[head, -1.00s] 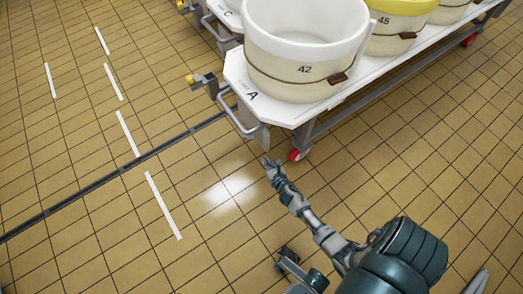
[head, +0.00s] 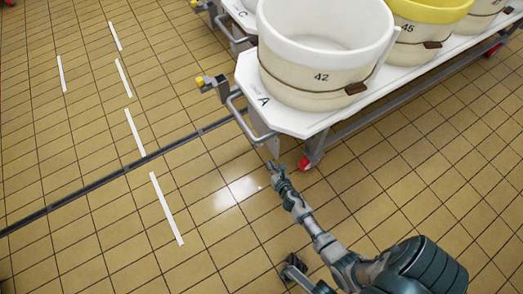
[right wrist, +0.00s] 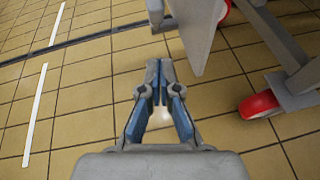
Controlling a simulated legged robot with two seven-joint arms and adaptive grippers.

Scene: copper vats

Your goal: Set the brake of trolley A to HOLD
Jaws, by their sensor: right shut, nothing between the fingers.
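Trolley A (head: 240,70) is a white platform marked "A" at its near left corner, carrying a cream tub numbered 42 (head: 300,70). I cannot make out a brake marking. My right gripper (head: 273,167) is shut and empty, low in front of the plate and left of the caster. Its fingertips meet in the right wrist view (right wrist: 159,68). My left gripper is not identifiable.
A grey bracket with a yellow end (head: 203,82) sticks out left of trolley A. Trolley C (head: 246,12) stands behind. A yellow-rimmed tub (head: 425,25) stands to the right. The tiled floor (head: 90,180) at left is clear, crossed by a dark drain strip (head: 100,182).

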